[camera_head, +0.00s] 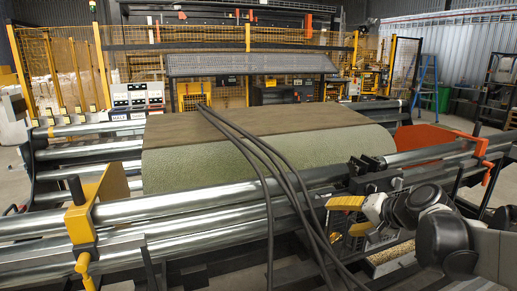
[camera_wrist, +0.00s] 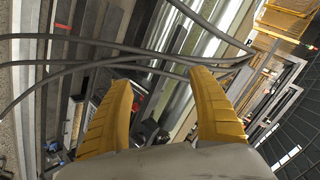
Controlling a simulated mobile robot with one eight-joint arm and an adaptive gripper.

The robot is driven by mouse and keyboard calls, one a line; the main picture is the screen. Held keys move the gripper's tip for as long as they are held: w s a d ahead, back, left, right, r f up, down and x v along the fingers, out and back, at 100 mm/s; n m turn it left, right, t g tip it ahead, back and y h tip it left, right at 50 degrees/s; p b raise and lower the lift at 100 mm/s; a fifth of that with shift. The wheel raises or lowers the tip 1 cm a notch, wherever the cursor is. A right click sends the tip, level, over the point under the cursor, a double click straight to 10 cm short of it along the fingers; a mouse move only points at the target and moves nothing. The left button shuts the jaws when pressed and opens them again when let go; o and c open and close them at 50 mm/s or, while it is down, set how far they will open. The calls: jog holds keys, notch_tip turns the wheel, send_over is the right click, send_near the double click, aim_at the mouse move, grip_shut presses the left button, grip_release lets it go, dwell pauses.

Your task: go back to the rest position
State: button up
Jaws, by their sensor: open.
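My gripper (camera_head: 352,215) is at the lower right in the head view, in front of the steel rollers. Its two yellow fingers also show in the wrist view (camera_wrist: 160,90), spread apart with nothing between them. Dark cables (camera_head: 265,165) run across the rollers left of my gripper in the head view. In the wrist view the cables (camera_wrist: 110,52) pass just beyond the fingertips; whether they touch the fingers I cannot tell.
A large turf roll (camera_head: 255,155) lies behind the steel rollers (camera_head: 180,207). A yellow bracket (camera_head: 95,205) stands at the left and an orange side plate (camera_head: 425,137) at the right. Yellow fencing (camera_head: 75,70) and a blue ladder (camera_head: 427,80) stand behind.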

jog(key=s+a+f+n+h, duration=0.1)
jog(key=s+f+n, duration=0.1)
jog(key=s, duration=0.6)
jog(key=s+a+f+n+g+h, duration=0.1)
jog(key=s+n+h, duration=0.1)
jog(key=s, duration=0.7)
jog(key=s+a+f+n+g+h, duration=0.1)
jog(key=s+a+f+n+h, duration=0.1)
jog(key=s, duration=0.6)
jog(key=shift+s+f+n, duration=0.15)
jog(key=shift+f+n, duration=0.15)
